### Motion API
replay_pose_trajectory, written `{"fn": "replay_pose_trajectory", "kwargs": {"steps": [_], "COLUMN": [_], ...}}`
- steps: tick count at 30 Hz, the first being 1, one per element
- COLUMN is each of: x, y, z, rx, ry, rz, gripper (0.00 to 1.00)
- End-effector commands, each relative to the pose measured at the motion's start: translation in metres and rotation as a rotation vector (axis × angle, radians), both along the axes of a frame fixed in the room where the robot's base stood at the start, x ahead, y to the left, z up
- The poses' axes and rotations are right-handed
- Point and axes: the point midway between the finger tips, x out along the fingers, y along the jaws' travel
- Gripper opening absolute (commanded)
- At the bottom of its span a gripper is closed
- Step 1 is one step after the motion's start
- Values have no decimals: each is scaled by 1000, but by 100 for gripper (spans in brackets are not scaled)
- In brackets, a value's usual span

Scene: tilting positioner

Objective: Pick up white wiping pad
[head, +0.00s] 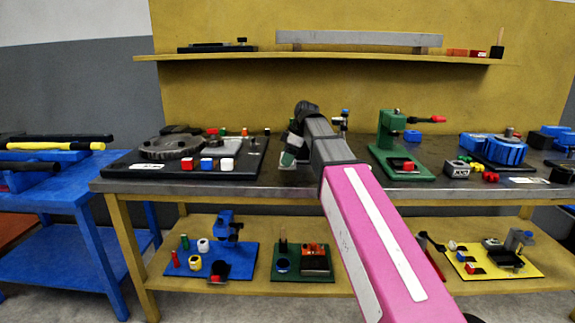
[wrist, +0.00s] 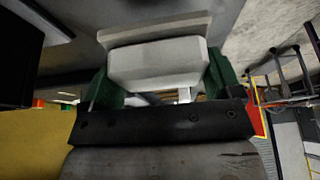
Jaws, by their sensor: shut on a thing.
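The white wiping pad (wrist: 157,62) fills the upper middle of the wrist view as a pale block with a wider grey-white upper part. My gripper (wrist: 160,78) is shut on it, with one green finger at each side of the block. In the head view my gripper (head: 288,158) is small and partly hidden by its own wrist, over the bench between the black board and the green press. The pad is hard to make out there. I cannot tell from these views whether the pad touches the bench.
The metal-topped bench (head: 290,183) carries a black board (head: 135,168) with a gear and small cubes at left. A green press (head: 393,150) stands close to the right of my arm. A yellow shelf (head: 350,57) hangs above, and a lower shelf (head: 345,232) holds coloured trays.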

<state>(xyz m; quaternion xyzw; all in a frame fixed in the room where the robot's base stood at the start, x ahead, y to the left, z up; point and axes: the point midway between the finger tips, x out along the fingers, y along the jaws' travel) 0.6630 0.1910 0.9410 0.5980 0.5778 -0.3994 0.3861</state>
Motion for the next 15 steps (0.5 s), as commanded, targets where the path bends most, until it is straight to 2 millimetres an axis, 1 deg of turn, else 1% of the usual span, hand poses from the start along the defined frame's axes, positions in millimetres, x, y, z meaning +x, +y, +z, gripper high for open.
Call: {"fn": "replay_pose_trajectory", "kwargs": {"steps": [1, 3, 9, 12, 15], "x": [-1, -5, -14, -18, -20], "y": [12, 28, 70, 87, 99], "z": [9, 17, 43, 53, 61], "rx": [1, 1, 0, 0, 0], "ry": [-2, -2, 0, -1, -1], "rz": [3, 5, 3, 3, 2], "gripper": [60, 60, 60, 60, 60]}}
